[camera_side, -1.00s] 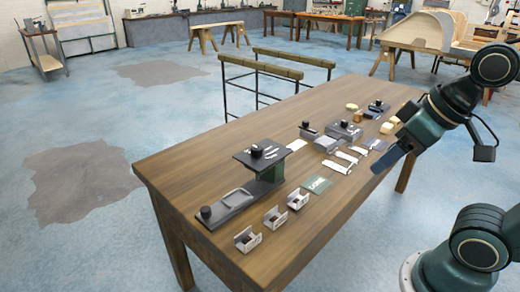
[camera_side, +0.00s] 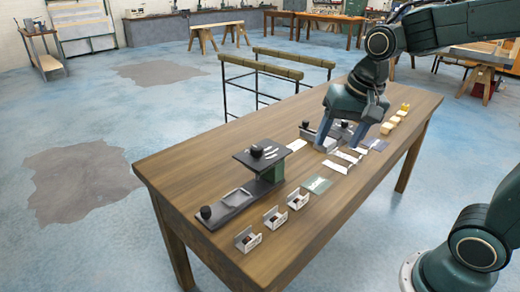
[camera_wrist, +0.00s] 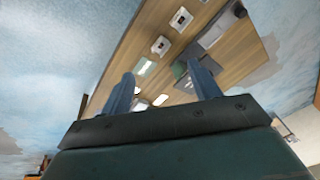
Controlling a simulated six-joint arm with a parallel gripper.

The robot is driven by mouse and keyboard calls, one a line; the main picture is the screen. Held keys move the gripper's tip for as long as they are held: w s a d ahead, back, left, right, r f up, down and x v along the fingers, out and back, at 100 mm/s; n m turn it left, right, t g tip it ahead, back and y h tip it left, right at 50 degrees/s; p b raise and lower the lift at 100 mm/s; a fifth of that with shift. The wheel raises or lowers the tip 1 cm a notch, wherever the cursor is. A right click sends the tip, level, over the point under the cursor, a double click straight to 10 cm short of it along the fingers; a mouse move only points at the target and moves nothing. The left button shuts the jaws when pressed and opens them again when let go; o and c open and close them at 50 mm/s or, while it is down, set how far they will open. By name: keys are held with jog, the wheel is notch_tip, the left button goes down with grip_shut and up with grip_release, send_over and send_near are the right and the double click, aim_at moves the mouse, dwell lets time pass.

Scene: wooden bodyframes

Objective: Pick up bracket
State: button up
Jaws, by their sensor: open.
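My gripper (camera_side: 337,146) is open and points down over the middle of the table, beyond the brackets. In the wrist view its two fingers (camera_wrist: 160,72) are spread apart with nothing held between them.
A dark fixture with a raised plate (camera_side: 262,157) and a long base (camera_side: 235,205) stands left of my gripper. Wooden blocks (camera_side: 392,121) sit at the right end.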

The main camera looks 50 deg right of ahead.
jog(key=w+d+f+m+g, duration=0.1)
jog(key=w+d+f+m, duration=0.1)
jog(key=w+f+m, duration=0.3)
jog(key=w+d+f+m+g, duration=0.2)
jog(key=w+f+m, duration=0.3)
jog(key=w+f, duration=0.2)
jog(key=shift+w+d+f, duration=0.3)
jog(key=shift+w+f, duration=0.05)
jog(key=shift+f, duration=0.35)
send_over(295, 203)
jog(key=shift+f, duration=4.3)
jog(key=shift+f, duration=0.1)
jog(key=shift+s+f, duration=0.1)
jog(key=shift+f, duration=2.4)
jog(key=c, duration=1.1)
